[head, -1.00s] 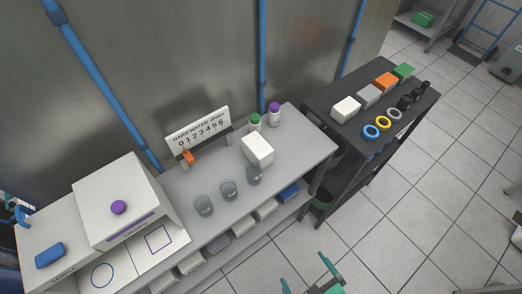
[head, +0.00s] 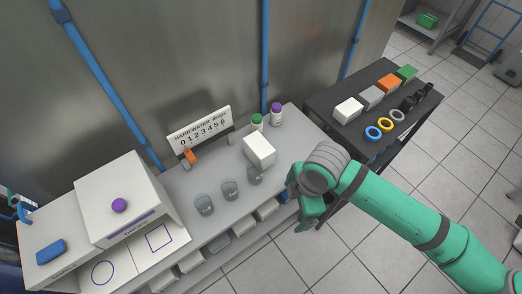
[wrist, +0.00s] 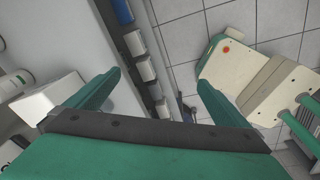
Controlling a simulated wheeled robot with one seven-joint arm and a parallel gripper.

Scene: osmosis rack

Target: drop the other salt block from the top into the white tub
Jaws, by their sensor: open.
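My gripper (wrist: 160,76) is open, with nothing between its fingers. In the head view my gripper (head: 308,222) is just off the bench's front right edge. A white block-like box (head: 259,150) stands on the bench top, left of and behind my gripper; it also shows at the left of the wrist view (wrist: 48,97). A smaller white block (head: 348,109) lies on the dark cart's top. I cannot tell for sure which is the salt block or the white tub. Several small white boxes (head: 218,243) sit on the shelf under the bench top.
Grey cups (head: 229,189) stand along the bench front. Green-capped and purple-capped bottles (head: 276,114) stand behind the white box. A large white cabinet (head: 125,197) is at left. The dark cart (head: 320,96) carries coloured blocks and rings. Open tiled floor lies in front.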

